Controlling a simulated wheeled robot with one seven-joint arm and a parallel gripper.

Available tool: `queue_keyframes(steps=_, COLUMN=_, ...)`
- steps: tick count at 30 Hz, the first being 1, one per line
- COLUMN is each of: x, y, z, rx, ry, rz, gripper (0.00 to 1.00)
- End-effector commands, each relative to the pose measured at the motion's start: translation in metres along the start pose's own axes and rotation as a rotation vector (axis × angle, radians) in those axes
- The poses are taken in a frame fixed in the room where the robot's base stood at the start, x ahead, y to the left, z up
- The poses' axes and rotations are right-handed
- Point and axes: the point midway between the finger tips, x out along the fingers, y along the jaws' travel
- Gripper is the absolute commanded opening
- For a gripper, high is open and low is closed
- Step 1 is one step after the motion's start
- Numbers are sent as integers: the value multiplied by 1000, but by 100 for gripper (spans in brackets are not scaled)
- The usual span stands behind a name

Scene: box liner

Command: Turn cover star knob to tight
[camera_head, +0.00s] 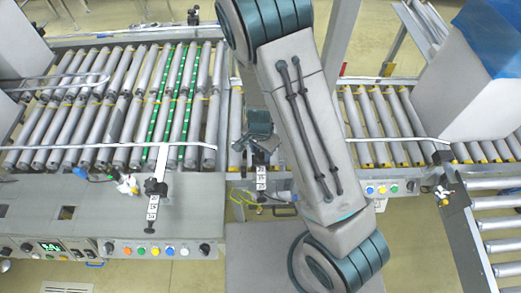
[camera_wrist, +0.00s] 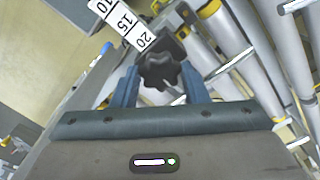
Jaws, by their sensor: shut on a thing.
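The black star knob (camera_wrist: 160,70) sits between the two blue fingers of my gripper (camera_wrist: 162,88) in the wrist view. The fingers are shut on it from both sides. A white scale strip (camera_wrist: 122,20) marked 10, 15 and 20 runs from the knob's black block toward the upper left. In the head view my gripper (camera_head: 260,140) is at the middle, beside my arm, over the front edge of the conveyor. The knob is hard to make out there; a white scale strip (camera_head: 261,178) shows just below the gripper.
Roller conveyors (camera_head: 120,100) lie at the left and right. A second black knob with a scale strip (camera_head: 153,205) stands on the left guide rail. A control panel (camera_head: 120,250) with coloured buttons is at the front left. A large grey box (camera_head: 470,85) stands at the right.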

Motion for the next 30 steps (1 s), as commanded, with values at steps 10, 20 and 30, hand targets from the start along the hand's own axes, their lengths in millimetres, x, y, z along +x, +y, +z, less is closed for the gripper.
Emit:
queue_keyframes(steps=10, x=0, y=0, z=0, rx=0, ry=0, rz=-1, gripper=62)
queue_keyframes(steps=20, x=-18, y=-2, z=0, rx=-2, ry=2, rz=-4, gripper=62)
queue_keyframes(steps=30, x=-90, y=-2, z=1, rx=-3, ry=2, rz=-6, gripper=62)
